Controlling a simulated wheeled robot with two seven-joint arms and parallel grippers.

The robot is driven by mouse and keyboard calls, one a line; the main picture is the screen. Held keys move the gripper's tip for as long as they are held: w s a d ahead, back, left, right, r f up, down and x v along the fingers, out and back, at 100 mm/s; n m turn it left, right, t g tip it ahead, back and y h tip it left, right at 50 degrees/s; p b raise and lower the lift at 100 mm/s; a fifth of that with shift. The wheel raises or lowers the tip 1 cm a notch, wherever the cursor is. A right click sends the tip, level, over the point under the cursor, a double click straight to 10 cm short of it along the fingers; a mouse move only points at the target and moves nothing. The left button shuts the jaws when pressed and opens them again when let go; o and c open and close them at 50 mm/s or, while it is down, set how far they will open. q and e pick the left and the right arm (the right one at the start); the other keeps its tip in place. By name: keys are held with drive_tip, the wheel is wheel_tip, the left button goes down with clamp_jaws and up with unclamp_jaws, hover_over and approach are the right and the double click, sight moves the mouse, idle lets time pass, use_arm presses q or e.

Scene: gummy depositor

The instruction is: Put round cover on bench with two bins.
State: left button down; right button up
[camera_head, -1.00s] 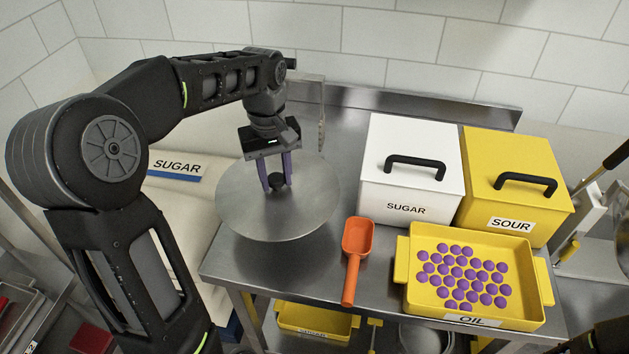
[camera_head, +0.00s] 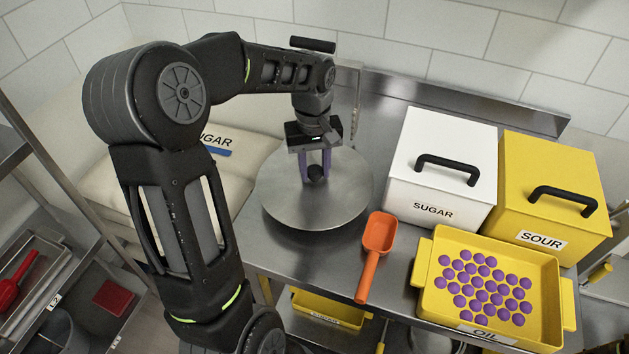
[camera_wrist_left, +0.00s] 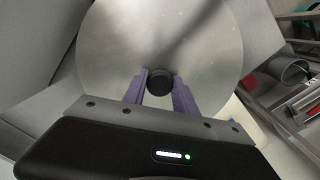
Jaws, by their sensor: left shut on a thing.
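The round cover (camera_head: 300,213) is a grey metal disc with a black knob in its middle. It is over the left end of the steel bench (camera_head: 262,255); I cannot tell whether it rests on the bench or hangs just above it. My left gripper (camera_head: 316,174) is shut on the black knob from above. In the left wrist view the purple fingers (camera_wrist_left: 160,88) sit either side of the knob, with the disc (camera_wrist_left: 110,60) spread beyond. The two bins stand right of the cover: a white SUGAR bin (camera_head: 450,150) and a yellow SOUR bin (camera_head: 560,165). My right gripper is not seen.
An orange scoop (camera_head: 378,236) lies just right of the cover. A yellow OIL tray (camera_head: 428,275) of purple gummies sits at the bench's front right. A pale SUGAR sack (camera_head: 226,175) is at left. A shelf with a red scoop (camera_head: 18,280) stands at far left.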

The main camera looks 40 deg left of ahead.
sight(315, 181)
use_arm(q)
drive_tip(key=shift+f, duration=0.35)
drive_tip(key=shift+f+p, duration=0.35)
drive_tip(key=shift+f, duration=1.55)
drive_tip(key=c, duration=1)
unclamp_jaws()
drive_tip(key=shift+r, duration=0.1)
wheel_tip(315, 181, up, 12)
drive_tip(key=shift+a+f+b, duration=0.1)
drive_tip(key=shift+a+b, duration=0.05)
drive_tip(key=shift+b, duration=0.6)
